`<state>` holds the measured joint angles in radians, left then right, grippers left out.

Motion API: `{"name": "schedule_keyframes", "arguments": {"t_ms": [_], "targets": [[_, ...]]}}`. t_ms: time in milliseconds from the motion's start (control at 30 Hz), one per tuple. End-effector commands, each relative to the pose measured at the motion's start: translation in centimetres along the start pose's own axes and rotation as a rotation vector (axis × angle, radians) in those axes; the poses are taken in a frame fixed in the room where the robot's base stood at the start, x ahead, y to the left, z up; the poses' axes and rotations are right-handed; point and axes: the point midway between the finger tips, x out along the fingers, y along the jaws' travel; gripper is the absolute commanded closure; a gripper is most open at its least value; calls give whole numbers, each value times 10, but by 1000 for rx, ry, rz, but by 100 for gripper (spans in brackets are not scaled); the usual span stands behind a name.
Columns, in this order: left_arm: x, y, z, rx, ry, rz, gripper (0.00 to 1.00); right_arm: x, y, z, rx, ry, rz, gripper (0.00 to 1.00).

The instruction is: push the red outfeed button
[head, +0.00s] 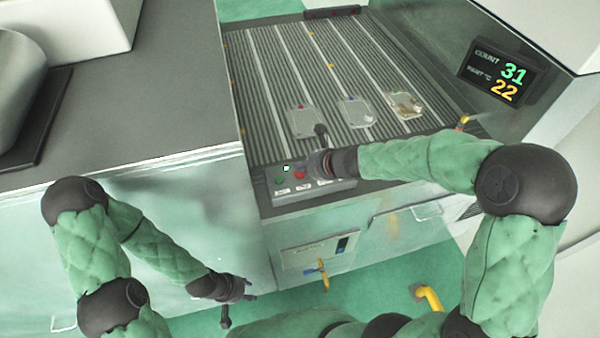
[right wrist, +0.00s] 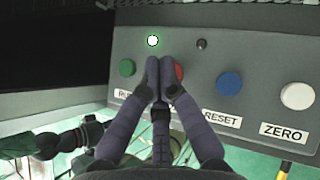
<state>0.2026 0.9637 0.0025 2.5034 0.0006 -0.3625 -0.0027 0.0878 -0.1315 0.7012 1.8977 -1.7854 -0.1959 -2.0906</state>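The red button (head: 299,174) is on the grey control box (head: 342,190) at the conveyor's near edge. In the right wrist view the red button (right wrist: 180,72) shows just right of my right gripper's fingertips (right wrist: 159,62), partly hidden by them. The fingers are together with nothing between them. I cannot tell whether they touch the button. In the head view my right gripper (head: 315,164) is over the box. My left gripper (head: 246,290) hangs low in front of the cabinets, away from the box; its fingers are too small to read.
A green button (right wrist: 127,68), a blue button (right wrist: 229,83) and a white button (right wrist: 297,96) share the box. A lit lamp (right wrist: 152,41) and a dark knob (right wrist: 202,44) are above them. Castings (head: 304,121) lie on the roller conveyor behind.

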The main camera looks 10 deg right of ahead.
Motion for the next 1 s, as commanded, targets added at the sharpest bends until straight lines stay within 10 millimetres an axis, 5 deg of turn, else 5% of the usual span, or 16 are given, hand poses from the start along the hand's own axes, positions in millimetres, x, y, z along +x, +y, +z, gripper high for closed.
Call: {"name": "schedule_keyframes", "arguments": {"t_ms": [1000], "targets": [[9, -3, 0, 0, 0, 0, 60, 6, 0, -6, 0, 0, 0, 100]]}}
